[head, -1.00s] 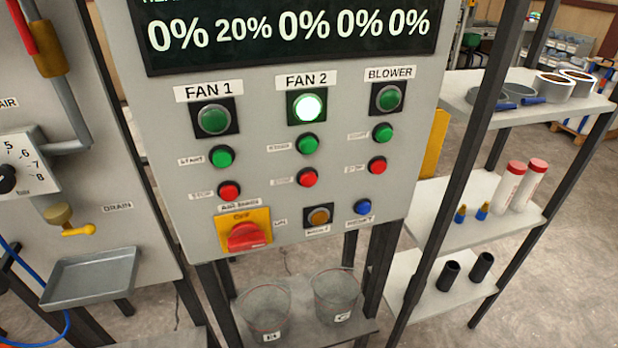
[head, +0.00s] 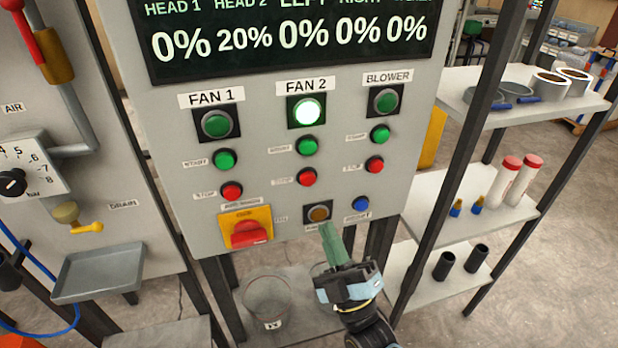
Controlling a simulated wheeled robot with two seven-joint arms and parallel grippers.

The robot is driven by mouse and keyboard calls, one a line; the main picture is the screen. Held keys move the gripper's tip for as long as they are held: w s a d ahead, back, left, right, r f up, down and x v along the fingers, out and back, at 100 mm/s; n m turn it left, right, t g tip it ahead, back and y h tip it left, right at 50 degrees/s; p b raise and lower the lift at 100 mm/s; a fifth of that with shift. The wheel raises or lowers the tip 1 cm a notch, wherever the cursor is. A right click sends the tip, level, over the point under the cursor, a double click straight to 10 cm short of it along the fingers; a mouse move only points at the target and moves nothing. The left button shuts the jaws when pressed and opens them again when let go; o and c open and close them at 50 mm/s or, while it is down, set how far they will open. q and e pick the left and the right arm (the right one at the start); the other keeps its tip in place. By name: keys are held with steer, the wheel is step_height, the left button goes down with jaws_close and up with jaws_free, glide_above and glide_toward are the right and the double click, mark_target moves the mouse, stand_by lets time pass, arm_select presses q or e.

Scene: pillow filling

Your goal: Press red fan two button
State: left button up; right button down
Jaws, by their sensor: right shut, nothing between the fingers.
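The red fan two button (head: 307,177) is on the grey control panel (head: 170,130), in the column under the FAN 2 label. A green button (head: 306,146) sits right above it. The FAN 2 lamp (head: 306,112) is lit bright green. My right gripper (head: 328,232) comes in from the lower right, shut and empty. Its tip shows just below the amber button (head: 319,213), lower than the red fan two button. I cannot tell whether the tip touches the panel. My left gripper is not in view.
A shelf rack (head: 460,208) stands to the right. A clear bucket (head: 268,298) stands below the panel.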

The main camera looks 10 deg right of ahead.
mark_target(308, 179)
steer(key=shift+s+r+t, duration=0.15)
steer(key=shift+r+t, duration=0.05)
steer(key=shift+r, duration=0.35)
steer(key=shift+s+r+t, duration=0.15)
steer(key=shift+r+t, duration=0.05)
steer(key=shift+r, duration=0.3)
steer(key=shift+w, duration=0.1)
steer(key=w+b, duration=0.4)
steer(key=w, duration=0.4)
steer(key=shift+w+a, duration=0.15)
steer(key=shift+w, duration=0.2)
steer(key=shift+f, duration=0.1)
stand_by(1.0)
steer(key=shift+w, duration=0.4)
